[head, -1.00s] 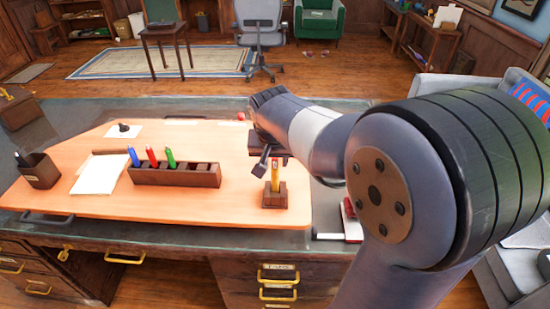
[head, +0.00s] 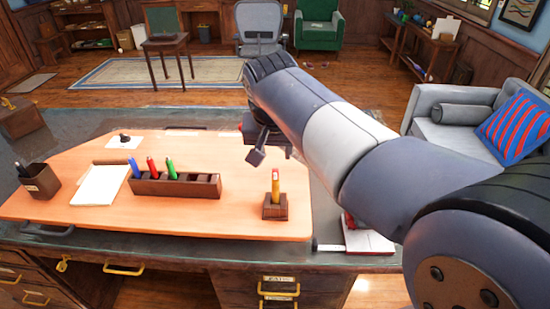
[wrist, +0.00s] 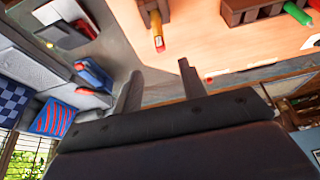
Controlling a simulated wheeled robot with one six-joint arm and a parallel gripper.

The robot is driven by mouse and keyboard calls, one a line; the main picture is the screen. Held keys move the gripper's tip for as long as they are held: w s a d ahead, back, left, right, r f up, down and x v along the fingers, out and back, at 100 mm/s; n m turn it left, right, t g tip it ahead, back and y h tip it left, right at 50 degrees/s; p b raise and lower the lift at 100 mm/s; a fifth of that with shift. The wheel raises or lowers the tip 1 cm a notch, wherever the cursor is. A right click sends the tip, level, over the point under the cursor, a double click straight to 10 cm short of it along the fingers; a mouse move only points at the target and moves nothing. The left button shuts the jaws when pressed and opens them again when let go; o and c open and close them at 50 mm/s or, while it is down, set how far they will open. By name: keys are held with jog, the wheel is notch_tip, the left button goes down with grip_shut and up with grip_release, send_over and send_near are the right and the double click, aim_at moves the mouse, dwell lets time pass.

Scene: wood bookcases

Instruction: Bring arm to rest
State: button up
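My gripper (head: 266,152) hangs above the right part of the desk, behind and above a yellow pencil (head: 275,184). In the wrist view its two fingers (wrist: 158,82) stand apart with nothing between them, so it is open. The yellow pencil stands upright in a small wooden holder (head: 275,211), apart from the gripper; it also shows in the wrist view (wrist: 157,30). My arm reaches in from the right side of the head view and hides part of the desk's right end.
A white notepad (head: 100,186) and a dark pen cup (head: 40,181) stand at the left. A red and white object (head: 366,238) lies at the desk's right edge. A grey sofa (head: 440,135) stands behind on the right.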

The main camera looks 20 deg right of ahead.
aim_at(276, 171)
jog(key=shift+s+r, duration=0.1)
jog(key=shift+r, duration=0.2)
jog(key=x, duration=1)
jog(key=shift+f, duration=0.35)
jog(key=shift+r, duration=0.2)
